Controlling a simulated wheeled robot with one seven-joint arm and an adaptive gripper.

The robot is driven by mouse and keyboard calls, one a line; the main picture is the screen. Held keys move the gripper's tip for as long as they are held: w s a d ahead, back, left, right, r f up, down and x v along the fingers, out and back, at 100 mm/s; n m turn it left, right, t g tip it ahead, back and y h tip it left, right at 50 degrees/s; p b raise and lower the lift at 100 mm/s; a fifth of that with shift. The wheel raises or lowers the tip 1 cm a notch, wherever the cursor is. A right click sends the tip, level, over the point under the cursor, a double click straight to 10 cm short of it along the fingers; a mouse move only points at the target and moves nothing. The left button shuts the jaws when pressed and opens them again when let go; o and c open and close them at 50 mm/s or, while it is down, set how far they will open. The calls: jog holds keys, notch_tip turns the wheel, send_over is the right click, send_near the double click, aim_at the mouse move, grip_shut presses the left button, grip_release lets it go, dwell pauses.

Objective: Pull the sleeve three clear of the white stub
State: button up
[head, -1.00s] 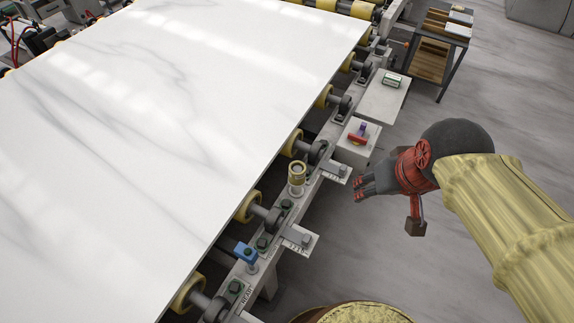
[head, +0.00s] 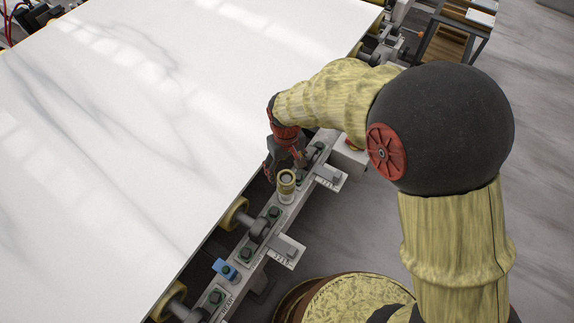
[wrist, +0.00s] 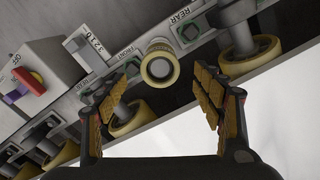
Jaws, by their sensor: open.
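A yellow-tan ring-shaped sleeve (head: 286,178) stands upright on a pale stub (head: 286,196) on the grey side rail. In the wrist view I look at the open end of the sleeve (wrist: 159,66), with the pale stub (wrist: 158,44) showing just beyond it. I cannot read a number on the sleeve. My gripper (head: 284,168) is just behind the sleeve in the head view, over the rail. Its fingers are spread and empty in the wrist view (wrist: 165,80), with the sleeve lying ahead between them and not touched.
A large white stone slab (head: 140,130) lies left of the rail on yellow rollers (head: 233,213). A blue-topped fitting (head: 226,269) and tabs (head: 288,251) flank the rail. A box with a red-and-purple switch (wrist: 28,87) stands nearby in the wrist view. Floor is open at right.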

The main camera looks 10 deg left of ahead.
aim_at(286, 179)
notch_tip(286, 179, down, 6)
jog(key=shift+r+b, duration=0.1)
jog(key=shift+b, duration=0.75)
jog(key=shift+c, duration=0.9)
jog(key=c, duration=1.1)
